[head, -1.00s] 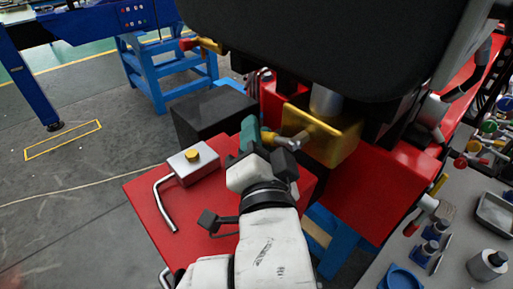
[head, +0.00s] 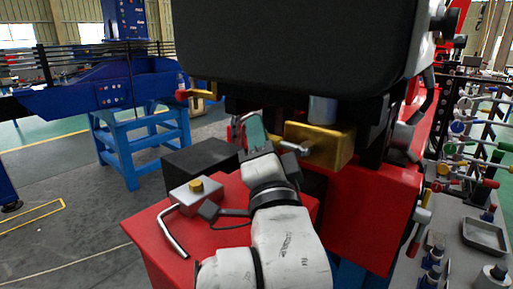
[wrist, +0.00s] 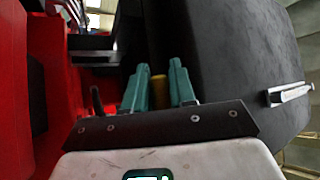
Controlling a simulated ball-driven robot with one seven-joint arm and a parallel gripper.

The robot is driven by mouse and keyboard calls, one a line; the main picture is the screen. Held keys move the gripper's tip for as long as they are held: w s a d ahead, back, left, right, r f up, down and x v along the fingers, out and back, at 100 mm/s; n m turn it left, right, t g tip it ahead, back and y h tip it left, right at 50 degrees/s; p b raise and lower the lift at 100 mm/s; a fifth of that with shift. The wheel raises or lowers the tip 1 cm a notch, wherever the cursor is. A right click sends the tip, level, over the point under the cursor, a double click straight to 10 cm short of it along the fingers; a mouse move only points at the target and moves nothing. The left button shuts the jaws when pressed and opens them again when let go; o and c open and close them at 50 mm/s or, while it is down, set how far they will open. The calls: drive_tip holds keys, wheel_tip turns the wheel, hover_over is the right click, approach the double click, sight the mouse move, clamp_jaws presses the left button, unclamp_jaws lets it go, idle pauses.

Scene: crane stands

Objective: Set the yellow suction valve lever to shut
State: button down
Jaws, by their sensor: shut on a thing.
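My gripper (head: 257,131) is at the near left side of the brass valve block (head: 333,148), its teal fingers raised. In the wrist view my gripper (wrist: 158,88) has its two teal fingers on either side of a narrow yellow piece, the lever (wrist: 158,92), and is shut on it. Most of the lever is hidden by the fingers and the wrist. A silver rod (head: 292,149) sticks out of the brass block toward my wrist.
A red box (head: 225,240) carries a grey block with a yellow knob (head: 196,186) and a bent silver handle. A black box (head: 200,155) is behind it. A large black panel (head: 300,50) hangs above. A grey bench (head: 465,265) with small parts is at right.

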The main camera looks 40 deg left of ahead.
drive_tip(key=shift+r, duration=0.1)
drive_tip(key=c, duration=1)
unclamp_jaws()
drive_tip(key=shift+c, duration=0.2)
drive_tip(key=b+v, duration=0.2)
drive_tip(key=v, duration=0.8)
drive_tip(key=shift+s+d+f, duration=0.2)
drive_tip(key=shift+s+d, duration=0.05)
